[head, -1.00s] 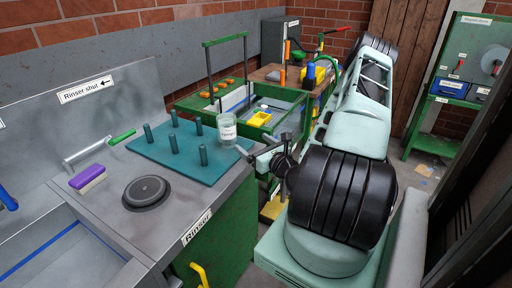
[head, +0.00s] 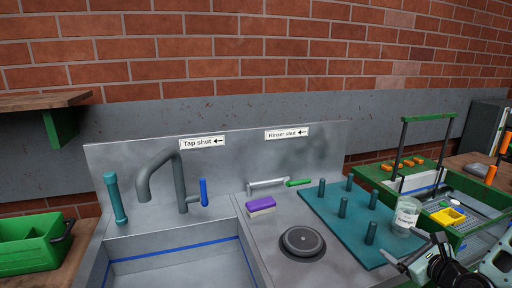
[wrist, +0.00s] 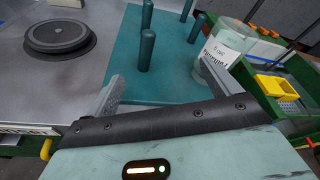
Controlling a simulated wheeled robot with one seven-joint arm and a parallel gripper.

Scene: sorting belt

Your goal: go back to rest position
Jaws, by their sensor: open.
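My gripper (head: 416,259) is at the lower right of the head view, at the near right corner of the teal peg board (head: 380,257). In the wrist view my gripper (wrist: 158,90) has its two fingers spread wide with nothing between them. A clear labelled jar (head: 406,216) stands upright on the peg board's right side. In the wrist view the jar (wrist: 222,45) is just beyond the right finger; I cannot tell whether they touch.
A round black disc (head: 302,242) and a purple-topped brush (head: 261,206) lie on the steel counter. A sink with a grey tap (head: 178,180) is to the left. A green crate (head: 28,243) stands far left. A yellow tray (head: 448,216) sits at right.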

